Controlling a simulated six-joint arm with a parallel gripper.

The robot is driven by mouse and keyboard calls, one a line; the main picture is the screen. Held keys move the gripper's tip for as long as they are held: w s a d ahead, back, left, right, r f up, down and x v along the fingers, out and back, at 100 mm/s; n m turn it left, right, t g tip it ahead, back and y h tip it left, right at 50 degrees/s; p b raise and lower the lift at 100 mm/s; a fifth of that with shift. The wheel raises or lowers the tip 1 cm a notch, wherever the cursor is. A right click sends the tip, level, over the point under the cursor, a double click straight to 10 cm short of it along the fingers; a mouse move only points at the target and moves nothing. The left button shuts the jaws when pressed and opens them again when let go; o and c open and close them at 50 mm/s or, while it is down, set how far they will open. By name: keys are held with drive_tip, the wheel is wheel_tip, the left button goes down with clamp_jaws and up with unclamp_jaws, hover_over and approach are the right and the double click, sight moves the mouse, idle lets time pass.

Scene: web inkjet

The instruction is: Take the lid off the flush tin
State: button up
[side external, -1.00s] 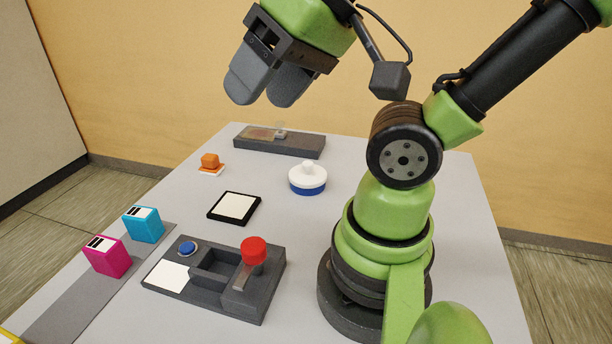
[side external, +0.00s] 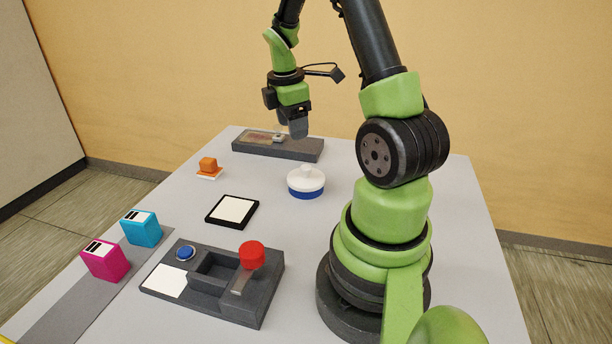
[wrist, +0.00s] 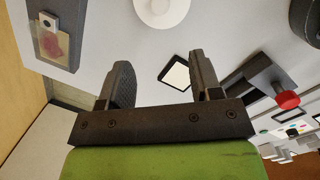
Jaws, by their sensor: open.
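The flush tin (side external: 306,194) is a low, round blue tin standing upright on the table. Its white lid (side external: 314,179), with a round knob on top, sits on it. In the wrist view the lid (wrist: 162,12) shows as a white disc cut by the top edge, and the blue body is hidden there. My gripper (side external: 293,132) is open and points down, up and behind the tin, near the dark tray at the back. In the wrist view the fingers of my gripper (wrist: 161,72) are wide apart with nothing between them.
The long dark tray (side external: 250,146) lies at the back. An orange block (side external: 208,164), a black-framed white pad (side external: 233,210), and cyan (side external: 142,229) and magenta (side external: 103,262) cartridges lie left. A dark station (side external: 220,300) with a red knob (side external: 251,254) stands in front. Table around the tin is clear.

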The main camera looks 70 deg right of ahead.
drive_tip(key=n, duration=0.1)
hover_over(306, 166)
drive_tip(key=shift+g, duration=0.4)
drive_tip(key=f, duration=0.6)
drive_tip(key=shift+w+a+f, duration=0.1)
drive_tip(key=shift+w+a, duration=0.15)
drive_tip(key=shift+a, duration=0.05)
drive_tip(key=f, duration=0.6)
drive_tip(key=shift+s+d, duration=0.2)
drive_tip(key=shift+s, duration=0.1)
drive_tip(key=shift+r, duration=0.1)
drive_tip(key=c, duration=1)
